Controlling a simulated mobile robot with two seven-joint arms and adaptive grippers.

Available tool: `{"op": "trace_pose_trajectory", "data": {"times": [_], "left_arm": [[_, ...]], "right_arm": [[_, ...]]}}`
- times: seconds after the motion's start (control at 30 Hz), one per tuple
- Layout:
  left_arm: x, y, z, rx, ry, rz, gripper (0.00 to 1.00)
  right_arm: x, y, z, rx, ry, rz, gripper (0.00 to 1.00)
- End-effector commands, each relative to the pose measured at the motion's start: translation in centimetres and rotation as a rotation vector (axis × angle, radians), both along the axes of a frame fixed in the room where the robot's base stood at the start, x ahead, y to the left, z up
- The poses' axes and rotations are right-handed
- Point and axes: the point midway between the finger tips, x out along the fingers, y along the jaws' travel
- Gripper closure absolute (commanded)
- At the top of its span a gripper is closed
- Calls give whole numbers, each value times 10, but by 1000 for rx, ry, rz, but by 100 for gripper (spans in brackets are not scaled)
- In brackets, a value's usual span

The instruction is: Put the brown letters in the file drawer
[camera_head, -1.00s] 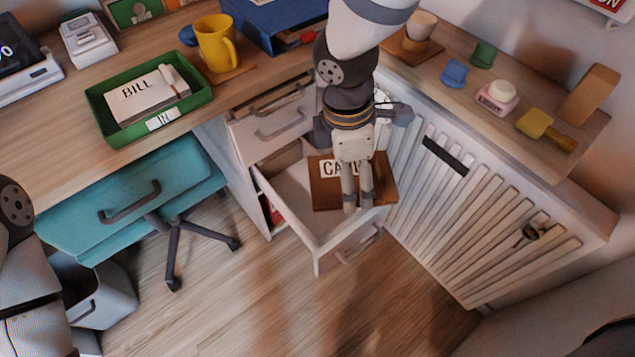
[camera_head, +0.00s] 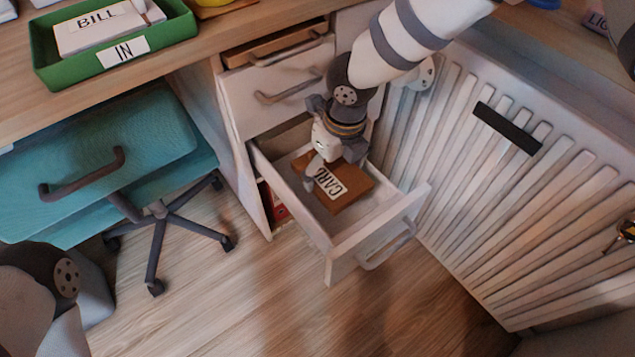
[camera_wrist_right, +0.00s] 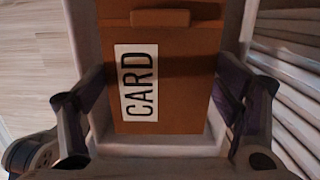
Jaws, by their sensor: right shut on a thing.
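The brown letters (camera_head: 352,183) are a flat brown bundle with a white CARD label. They are inside the open white file drawer (camera_head: 385,228), tilted in the head view. In the right wrist view the letters (camera_wrist_right: 190,85) fill the middle, with the drawer walls around them. My right gripper (camera_head: 322,172) reaches down into the drawer and is shut on the letters, a finger at either side. Whether the letters touch the drawer floor is hard to tell. My left gripper is out of view; only part of my left arm shows at the lower left.
A white slatted radiator (camera_head: 470,190) is close on the right. A teal chair (camera_head: 110,165) stands left. A green tray (camera_head: 50,75) with BILL letters sits on the desk. The wooden floor in front is clear.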

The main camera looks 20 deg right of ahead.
Motion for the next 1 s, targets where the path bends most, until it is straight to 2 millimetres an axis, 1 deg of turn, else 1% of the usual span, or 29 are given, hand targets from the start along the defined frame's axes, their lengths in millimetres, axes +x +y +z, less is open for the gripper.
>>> {"op": "trace_pose_trajectory", "data": {"times": [0.03, 0.1, 0.33, 0.4, 0.57, 0.7, 0.73, 0.77, 1.0], "left_arm": [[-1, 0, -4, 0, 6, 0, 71], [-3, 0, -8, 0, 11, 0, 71], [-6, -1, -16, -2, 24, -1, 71], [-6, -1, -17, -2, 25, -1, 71], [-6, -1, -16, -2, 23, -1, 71], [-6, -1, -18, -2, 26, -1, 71], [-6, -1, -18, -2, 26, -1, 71], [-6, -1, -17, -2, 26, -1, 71], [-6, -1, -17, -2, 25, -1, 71]], "right_arm": [[-1, 0, -16, -2, 6, 0, 46], [-2, 0, -34, -2, 7, 0, 46], [-2, 0, -74, -2, 5, -2, 46], [-1, 0, -79, 0, 2, -2, 46], [-1, 0, -76, 0, 1, -3, 46], [-1, 0, -80, 0, 2, -3, 46], [-1, 0, -80, 0, 2, -3, 15], [-1, 0, -80, 0, 2, -3, 9], [-1, 0, -79, 0, 2, -3, 9]]}}
